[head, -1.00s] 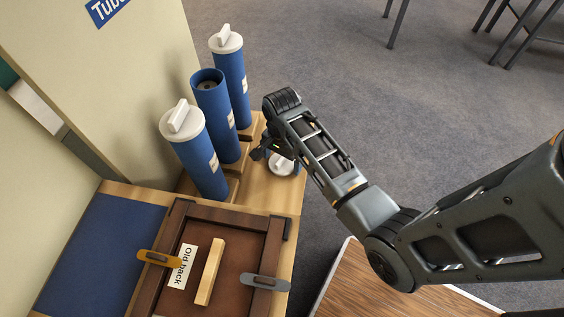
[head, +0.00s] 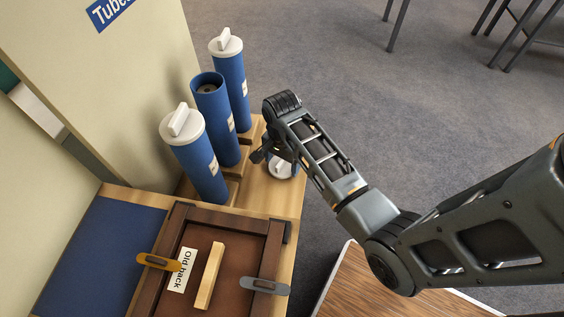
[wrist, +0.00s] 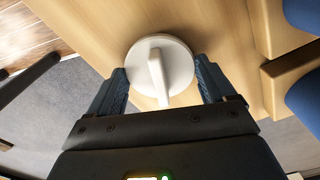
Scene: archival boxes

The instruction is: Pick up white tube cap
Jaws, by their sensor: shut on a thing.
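The white tube cap (wrist: 178,62) is a round disc with a raised bar handle across its top. In the wrist view it sits between the two blue fingers of my gripper (wrist: 160,72), which is shut on it. In the head view the cap (head: 281,171) shows partly below my gripper (head: 272,160), at the right part of the wooden table top; the wrist hides some of it. I cannot tell whether it still touches the wood. An open blue tube (head: 216,120) without a cap stands to the left, between two capped tubes.
The front capped tube (head: 200,165) and the back capped tube (head: 231,85) stand in wooden holders, left of my gripper. A framed brown panel (head: 232,255) with a wooden handle and clips lies in front. A beige upright panel (head: 110,90) rises behind the tubes.

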